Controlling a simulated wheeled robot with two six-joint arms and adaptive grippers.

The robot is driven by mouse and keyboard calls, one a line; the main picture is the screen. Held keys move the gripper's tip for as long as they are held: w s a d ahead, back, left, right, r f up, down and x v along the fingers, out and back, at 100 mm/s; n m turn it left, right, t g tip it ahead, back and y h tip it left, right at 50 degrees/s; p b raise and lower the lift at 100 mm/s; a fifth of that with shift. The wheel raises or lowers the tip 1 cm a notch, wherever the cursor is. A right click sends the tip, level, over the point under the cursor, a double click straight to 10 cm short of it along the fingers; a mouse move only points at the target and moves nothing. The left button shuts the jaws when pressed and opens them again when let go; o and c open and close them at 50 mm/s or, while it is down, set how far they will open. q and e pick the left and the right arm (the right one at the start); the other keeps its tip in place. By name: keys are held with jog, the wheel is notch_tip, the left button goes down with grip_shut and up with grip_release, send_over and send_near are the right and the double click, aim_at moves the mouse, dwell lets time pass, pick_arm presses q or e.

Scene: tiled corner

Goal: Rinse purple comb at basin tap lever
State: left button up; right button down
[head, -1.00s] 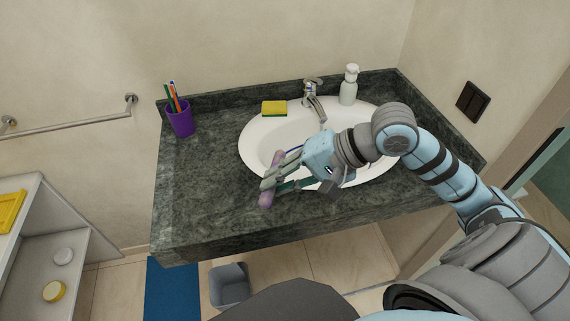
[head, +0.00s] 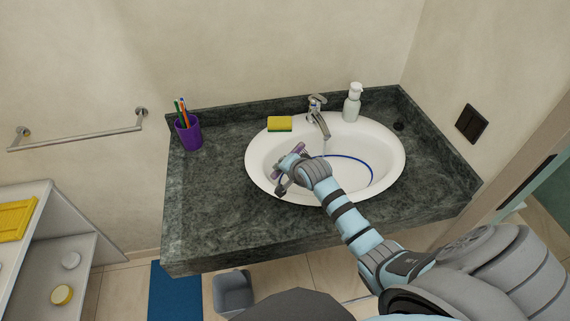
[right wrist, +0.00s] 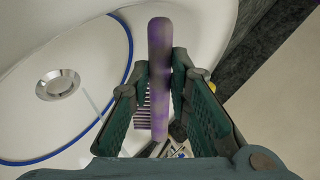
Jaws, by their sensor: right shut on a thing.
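The purple comb (head: 298,148) is held over the left part of the white basin (head: 255,165). In the right wrist view the comb (right wrist: 159,45) stands lengthwise between the fingers, its teeth to the left. My right gripper (head: 285,167) is shut on it; its fingers also show in the right wrist view (right wrist: 161,72). The chrome tap (head: 317,115), with its lever on top, stands at the basin's back rim, apart from the gripper. A thin pale stream (head: 325,147) shows below the spout, beside the comb. My left gripper is out of view.
A yellow-green sponge (head: 279,124) and a white soap bottle (head: 352,102) stand by the back rim. A purple cup (head: 189,133) with brushes is at the counter's back left. A blue line (head: 360,163) curves inside the basin. The counter's left and front are clear.

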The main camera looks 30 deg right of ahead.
jog(key=shift+f, duration=0.55)
jog(key=shift+d+f, duration=0.15)
jog(key=shift+f, duration=0.05)
jog(key=shift+d+f+b, duration=0.1)
jog(key=shift+d+b, duration=0.2)
jog(key=shift+b, duration=0.25)
pick_arm(q)
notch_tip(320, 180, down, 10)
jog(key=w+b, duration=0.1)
jog(key=b, duration=0.7)
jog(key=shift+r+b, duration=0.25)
jog(key=shift+b, duration=0.05)
pick_arm(e)
jog(key=d+f, duration=0.2)
jog(key=d, duration=1.1)
jog(key=shift+w+f, duration=0.15)
jog(key=shift+w, duration=0.2)
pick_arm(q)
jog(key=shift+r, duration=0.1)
